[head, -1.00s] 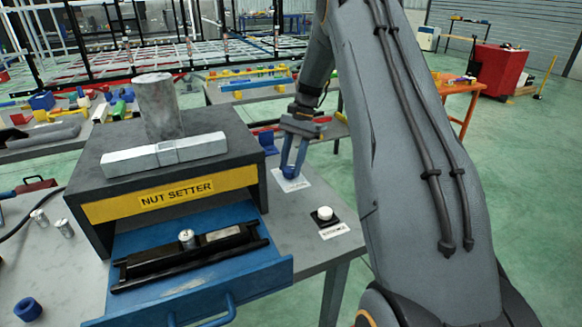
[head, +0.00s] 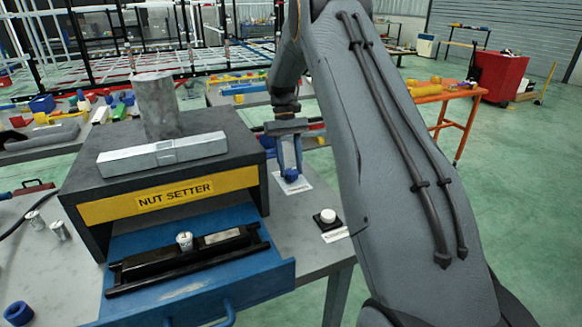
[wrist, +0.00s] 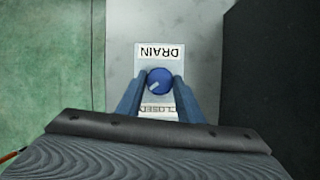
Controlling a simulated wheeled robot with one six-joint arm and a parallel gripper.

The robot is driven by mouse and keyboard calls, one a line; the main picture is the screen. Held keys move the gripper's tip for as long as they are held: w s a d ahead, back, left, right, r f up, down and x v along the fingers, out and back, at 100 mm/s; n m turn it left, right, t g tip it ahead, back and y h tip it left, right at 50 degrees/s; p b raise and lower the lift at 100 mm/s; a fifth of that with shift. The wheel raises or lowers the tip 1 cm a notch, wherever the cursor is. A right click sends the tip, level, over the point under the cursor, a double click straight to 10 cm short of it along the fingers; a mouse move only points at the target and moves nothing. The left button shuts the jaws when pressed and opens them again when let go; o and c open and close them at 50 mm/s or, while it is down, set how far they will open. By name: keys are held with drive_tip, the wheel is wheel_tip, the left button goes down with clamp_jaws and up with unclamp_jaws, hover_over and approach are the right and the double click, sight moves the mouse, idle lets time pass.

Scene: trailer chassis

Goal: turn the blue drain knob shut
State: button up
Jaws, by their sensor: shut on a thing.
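The blue drain knob (head: 291,175) stands on a white label plate (head: 305,187) at the right part of the grey bench, beside the nut setter housing. In the wrist view the knob (wrist: 160,78) is round, and its pale pointer mark faces the lower left. The plate (wrist: 142,53) reads DRAIN above the knob and CLOSED below it, both upside down; CLOSED is partly covered. My gripper (head: 290,168) points down over the knob. Its two blue fingers (wrist: 158,86) are shut on the knob, one on each side.
The dark nut setter housing (head: 85,190) stands close left of the gripper, with its blue drawer (head: 270,280) pulled out. A white button on a black base (head: 327,217) is nearer on the bench. The bench edge and green floor lie to the right.

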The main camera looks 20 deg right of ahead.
drive_tip(key=n, duration=0.2)
drive_tip(key=n+h, duration=0.2)
drive_tip(key=n, duration=0.1)
drive_tip(key=shift+a+n+p, duration=0.25)
drive_tip(key=shift+n+p, duration=0.05)
drive_tip(key=shift+s+a+n+t+h+p, duration=0.1)
drive_tip(key=shift+n+t+h+p, duration=0.25)
drive_tip(key=shift+n, duration=0.8)
drive_tip(key=shift+a+n+t+h+p, duration=0.15)
drive_tip(key=shift+n+t+h, duration=0.25)
drive_tip(key=shift+n, duration=0.75)
drive_tip(key=shift+d, duration=0.1)
drive_tip(key=o, duration=1.1)
drive_tip(key=shift+c, duration=0.2)
drive_tip(key=b+v, duration=0.2)
drive_tip(key=v, duration=0.5)
drive_tip(key=shift+a+r, duration=0.25)
drive_tip(key=shift+r, duration=0.1)
